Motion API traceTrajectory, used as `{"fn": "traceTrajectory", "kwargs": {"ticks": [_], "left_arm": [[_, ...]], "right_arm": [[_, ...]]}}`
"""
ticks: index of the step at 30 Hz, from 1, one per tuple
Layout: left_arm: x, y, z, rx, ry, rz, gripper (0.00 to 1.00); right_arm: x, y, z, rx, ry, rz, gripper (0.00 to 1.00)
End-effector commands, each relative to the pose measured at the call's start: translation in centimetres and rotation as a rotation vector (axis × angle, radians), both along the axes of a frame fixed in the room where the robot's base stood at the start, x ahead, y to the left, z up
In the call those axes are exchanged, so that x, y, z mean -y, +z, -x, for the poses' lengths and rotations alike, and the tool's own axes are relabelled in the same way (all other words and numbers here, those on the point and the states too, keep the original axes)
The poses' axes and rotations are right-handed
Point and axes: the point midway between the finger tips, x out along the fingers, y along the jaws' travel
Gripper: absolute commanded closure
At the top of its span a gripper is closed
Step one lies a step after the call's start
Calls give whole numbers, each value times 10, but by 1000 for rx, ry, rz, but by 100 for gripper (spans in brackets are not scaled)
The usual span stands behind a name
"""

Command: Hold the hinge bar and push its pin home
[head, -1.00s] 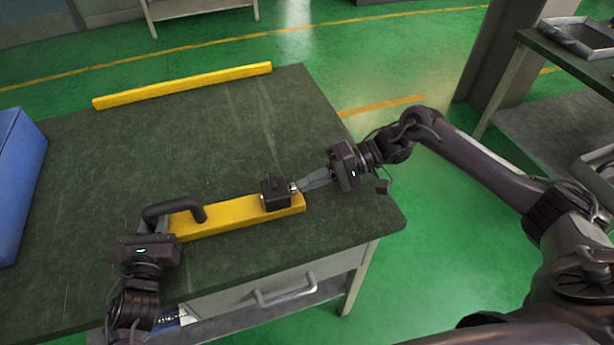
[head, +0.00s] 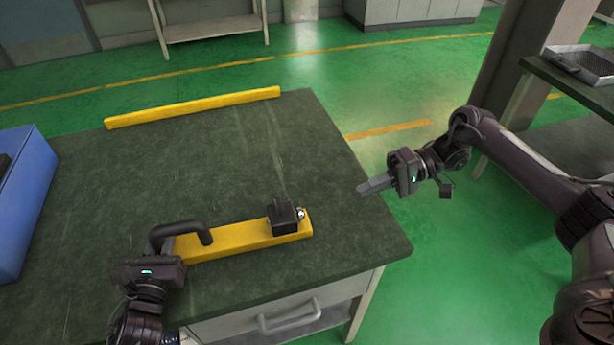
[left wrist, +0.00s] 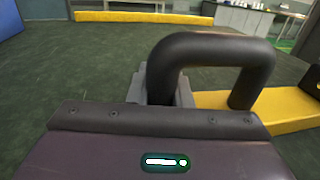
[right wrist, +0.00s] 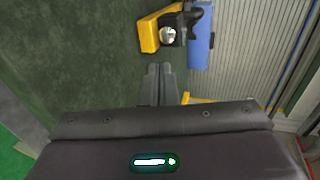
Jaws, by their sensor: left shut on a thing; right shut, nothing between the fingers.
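The yellow hinge bar (head: 243,237) lies on the dark green table top near its front edge. It has a black handle (head: 180,230) at its left end and a black hinge block (head: 284,217) near its right end. A silver pin head (head: 301,213) shows at the block's right side; it also shows in the right wrist view (right wrist: 168,35). My left gripper (left wrist: 160,90) is shut on the handle's near leg. My right gripper (head: 364,190) is shut and empty, apart from the pin, to its right near the table's right edge.
A loose yellow bar (head: 193,106) lies along the table's far edge. A blue bin (head: 25,205) stands at the left. The table top (head: 170,165) between them is clear. A shelf with a metal tray (head: 583,62) stands at the far right.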

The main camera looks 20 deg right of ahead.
Motion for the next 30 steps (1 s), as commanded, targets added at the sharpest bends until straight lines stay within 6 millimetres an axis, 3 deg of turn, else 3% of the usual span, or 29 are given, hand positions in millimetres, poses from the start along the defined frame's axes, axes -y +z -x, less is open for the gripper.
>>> {"fn": "traceTrajectory", "kwargs": {"ticks": [7, 20, 21, 27, 30], "left_arm": [[0, 0, 0, -1, 0, -1, 100], [-1, 0, 0, 0, 2, -2, 100], [-1, 0, 0, 0, 2, -2, 80], [-1, 0, 0, 0, 2, -2, 56], [-1, 0, 0, 0, 2, -2, 56]], "right_arm": [[15, 5, 0, 2, 0, 1, 100], [17, 5, 1, 0, -1, 0, 100], [17, 5, 1, 0, -1, 0, 100], [16, 5, 1, 0, -1, 0, 100], [16, 5, 1, 0, -1, 0, 100]]}}
